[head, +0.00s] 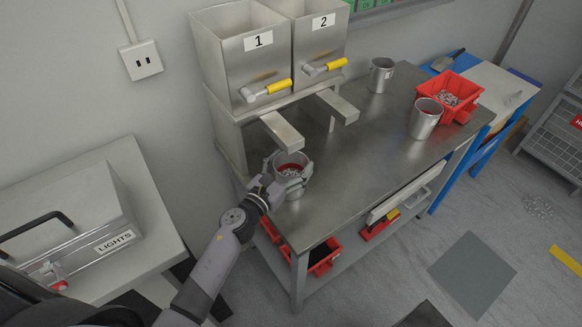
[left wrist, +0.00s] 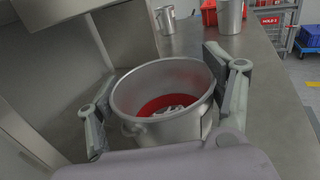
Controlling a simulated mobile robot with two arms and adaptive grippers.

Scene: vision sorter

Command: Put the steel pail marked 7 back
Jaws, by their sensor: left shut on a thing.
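A steel pail (head: 290,162) with a red inside and small grey pieces in it stands at the left end of the steel bench, below the chute of hopper 1. No number shows on it. My left gripper (head: 288,178) is shut on this pail, one finger on each side; the pail (left wrist: 165,100) also shows between the fingers (left wrist: 165,115) in the left wrist view. A second steel pail (head: 425,118) stands near the red bin at the right. A third pail (head: 381,75) stands at the back, with a small unreadable label. My right gripper is not in view.
Hoppers 1 (head: 240,62) and 2 (head: 320,45) with yellow-handled levers stand over the steel bench (head: 345,165). A red bin (head: 462,90) of grey pieces is at the right end. The bench middle is clear. A LIGHTS box (head: 75,215) is at left.

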